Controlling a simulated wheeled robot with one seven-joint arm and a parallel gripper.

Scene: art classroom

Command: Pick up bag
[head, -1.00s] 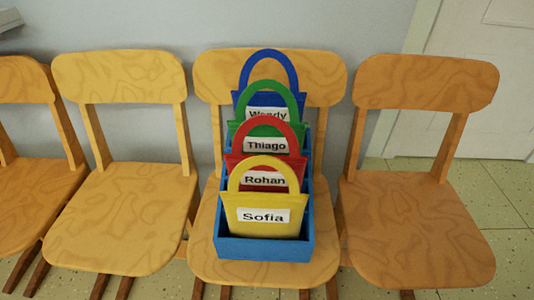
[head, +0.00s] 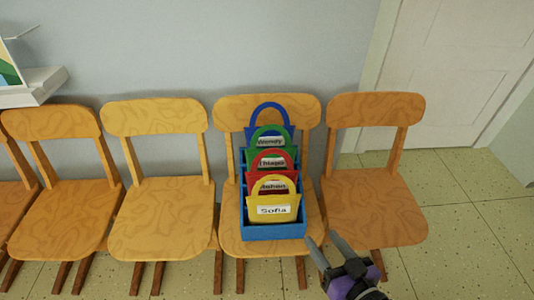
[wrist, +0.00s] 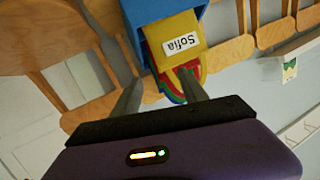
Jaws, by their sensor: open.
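Four-sided paper-like bags with arched handles stand in a row in a blue box (head: 275,233) on a wooden chair (head: 229,242). The front bag is yellow, labelled Sofia (head: 273,210). Behind it are a red bag labelled Rohan (head: 253,177), a green one labelled Thiago (head: 271,162) and a blue one (head: 270,141), its label small. My gripper (head: 323,242) is open and empty, in front and to the right of the box, apart from it. In the wrist view, the yellow bag (wrist: 172,28) and the box (wrist: 145,10) appear beyond the fingertips.
Similar wooden chairs stand on both sides, such as the right one (head: 376,210) and the left one (head: 160,215). A grey wall is close behind them. A white ledge (head: 35,88) juts in at upper left. Free tiled floor (head: 470,235) lies at right, near a white door (head: 440,70).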

